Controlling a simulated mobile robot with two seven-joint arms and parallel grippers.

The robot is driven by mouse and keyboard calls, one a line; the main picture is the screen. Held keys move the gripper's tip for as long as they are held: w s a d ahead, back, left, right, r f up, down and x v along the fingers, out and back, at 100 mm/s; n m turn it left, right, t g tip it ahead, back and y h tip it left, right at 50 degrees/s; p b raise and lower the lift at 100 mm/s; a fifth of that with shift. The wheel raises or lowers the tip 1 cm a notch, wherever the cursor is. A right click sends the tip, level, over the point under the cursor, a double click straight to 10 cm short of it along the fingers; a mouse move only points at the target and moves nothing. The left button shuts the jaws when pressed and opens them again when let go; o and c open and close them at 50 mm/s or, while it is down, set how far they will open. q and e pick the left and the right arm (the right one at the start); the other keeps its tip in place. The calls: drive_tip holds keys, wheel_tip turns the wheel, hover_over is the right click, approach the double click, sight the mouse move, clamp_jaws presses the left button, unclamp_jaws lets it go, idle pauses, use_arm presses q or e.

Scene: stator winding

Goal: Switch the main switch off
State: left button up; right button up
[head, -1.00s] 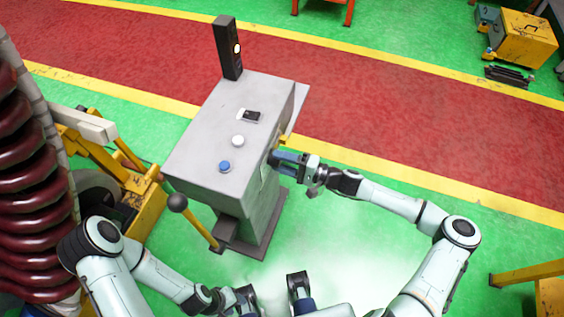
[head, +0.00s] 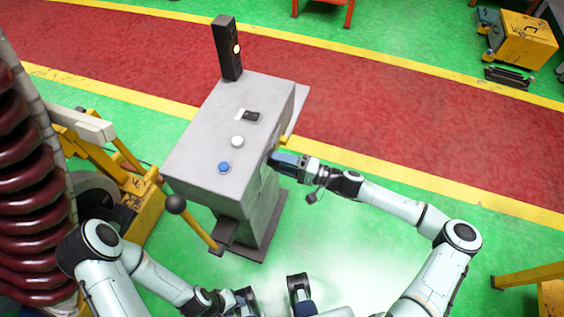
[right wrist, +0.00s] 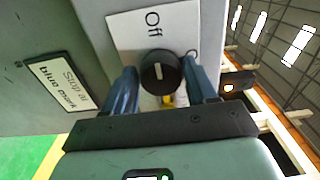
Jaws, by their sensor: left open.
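The main switch, a black round knob (right wrist: 161,72) with a white mark, sits beside a white label reading "Off" (right wrist: 152,20) in the right wrist view. Its mark runs roughly up and down in that picture, one end toward the label. My right gripper (right wrist: 161,87) has one blue finger on each side of the knob, with narrow gaps visible. In the head view, my right gripper (head: 276,158) is at the right side of the grey control cabinet (head: 200,150), hiding the knob. My left gripper (head: 272,293) is open and empty at the bottom.
The cabinet top has a blue button (head: 223,167), a white button (head: 237,141) and a black rocker (head: 250,116). A dark-red coil (head: 30,190) stands left.

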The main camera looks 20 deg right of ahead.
drive_tip(key=shift+o, duration=0.9)
drive_tip(key=v, duration=1.3)
drive_tip(key=shift+d, duration=0.2)
drive_tip(key=shift+s, duration=0.15)
